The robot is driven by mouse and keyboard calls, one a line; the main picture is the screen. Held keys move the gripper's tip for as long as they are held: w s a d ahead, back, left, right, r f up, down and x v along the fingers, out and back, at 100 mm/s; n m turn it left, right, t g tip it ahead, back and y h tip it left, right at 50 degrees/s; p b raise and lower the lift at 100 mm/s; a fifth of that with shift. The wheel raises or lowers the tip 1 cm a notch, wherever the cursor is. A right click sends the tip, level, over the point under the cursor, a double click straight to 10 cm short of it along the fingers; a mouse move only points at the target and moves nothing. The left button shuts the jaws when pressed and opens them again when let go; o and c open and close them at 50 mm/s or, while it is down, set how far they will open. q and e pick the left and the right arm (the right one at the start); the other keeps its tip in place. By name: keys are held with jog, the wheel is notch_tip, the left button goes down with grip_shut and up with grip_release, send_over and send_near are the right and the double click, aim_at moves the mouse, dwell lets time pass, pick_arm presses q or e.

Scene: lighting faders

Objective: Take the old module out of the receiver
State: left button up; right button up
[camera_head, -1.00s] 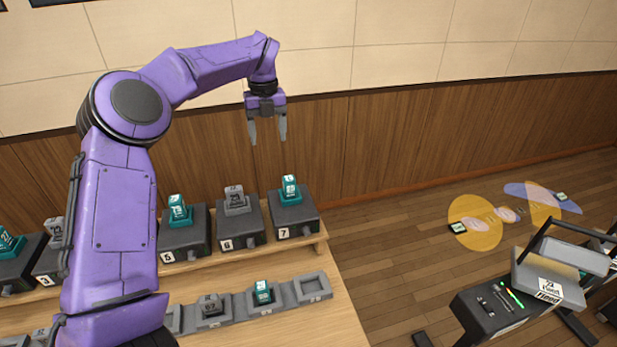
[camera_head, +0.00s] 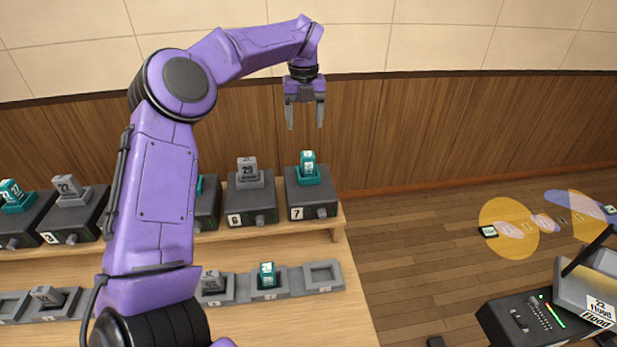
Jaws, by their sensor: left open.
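Dark receiver boxes with number labels stand in a row on a raised wooden shelf. Receiver 7 (camera_head: 311,196), at the right end, holds a teal module (camera_head: 308,168). Receiver 6 (camera_head: 250,206) holds a grey module (camera_head: 247,172) marked 29. Receiver 3 (camera_head: 72,219) holds a grey module (camera_head: 70,190) marked 22. My left gripper (camera_head: 305,116) is open and empty, pointing down above receiver 7 and apart from its module. My left arm hides part of the row. My right gripper is not in view.
A lower row of grey trays holds a teal module (camera_head: 267,275) and grey modules (camera_head: 212,282); its right-end tray (camera_head: 322,275) is empty. A black console (camera_head: 530,317) stands at the lower right. Wooden floor (camera_head: 415,260) lies between it and the table.

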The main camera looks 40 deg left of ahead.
aim_at(308, 154)
pick_arm(q)
jog(key=shift+w+f+b, duration=0.25)
jog(key=shift+f+b, duration=0.2)
jog(key=shift+f, duration=1.05)
jog(key=f+p, duration=0.1)
jog(key=f, duration=0.2)
jog(key=f+p, duration=0.1)
jog(key=f, duration=0.1)
jog(key=d+f, duration=0.1)
jog(key=f, duration=0.2)
jog(key=shift+f+p, duration=0.35)
jog(key=shift+p, duration=0.05)
jog(key=shift+a+f, duration=0.1)
jog(key=shift+f, duration=0.45)
jog(key=c, duration=1.1)
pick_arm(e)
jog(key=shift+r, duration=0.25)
